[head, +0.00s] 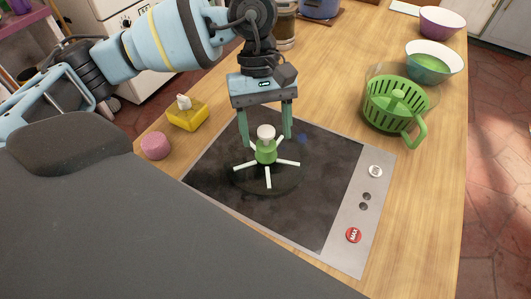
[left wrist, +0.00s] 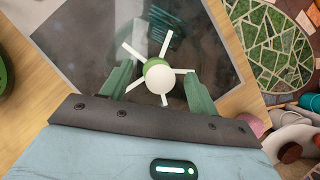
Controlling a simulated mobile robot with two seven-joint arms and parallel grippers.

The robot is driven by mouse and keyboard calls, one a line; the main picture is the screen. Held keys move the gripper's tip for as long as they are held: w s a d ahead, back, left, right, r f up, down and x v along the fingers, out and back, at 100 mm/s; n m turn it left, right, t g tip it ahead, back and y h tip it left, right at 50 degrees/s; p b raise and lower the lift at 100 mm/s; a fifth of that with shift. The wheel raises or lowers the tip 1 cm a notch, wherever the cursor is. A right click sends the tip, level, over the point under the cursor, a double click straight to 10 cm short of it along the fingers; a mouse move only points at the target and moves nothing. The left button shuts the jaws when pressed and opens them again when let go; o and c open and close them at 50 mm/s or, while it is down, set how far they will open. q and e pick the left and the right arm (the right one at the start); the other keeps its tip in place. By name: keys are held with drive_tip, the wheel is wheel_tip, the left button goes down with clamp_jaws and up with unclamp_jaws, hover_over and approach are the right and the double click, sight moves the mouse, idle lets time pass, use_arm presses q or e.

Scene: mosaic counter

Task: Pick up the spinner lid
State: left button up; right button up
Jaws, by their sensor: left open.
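The spinner lid (head: 267,155) lies on a dark cooktop, with a green and white knob standing up from white spokes. Its round rim shows only faintly against the dark surface. My left gripper (head: 265,139) comes down from above, open, with one green finger on each side of the knob. In the left wrist view the lid's knob (left wrist: 164,82) is between the two fingers of the left gripper (left wrist: 157,88). I cannot tell whether the fingers touch it. My right gripper is not in view.
The cooktop panel (head: 340,205) is set in the wooden counter (head: 424,190). A green spinner basket (head: 379,101) with a handle stands to the right, bowls (head: 434,61) behind it. A yellow butter dish (head: 187,119) and a pink round object (head: 155,146) are on the left.

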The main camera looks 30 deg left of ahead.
sight(267, 146)
use_arm(q)
drive_tip(key=shift+x, duration=1.6)
drive_tip(key=shift+a, duration=0.1)
clamp_jaws()
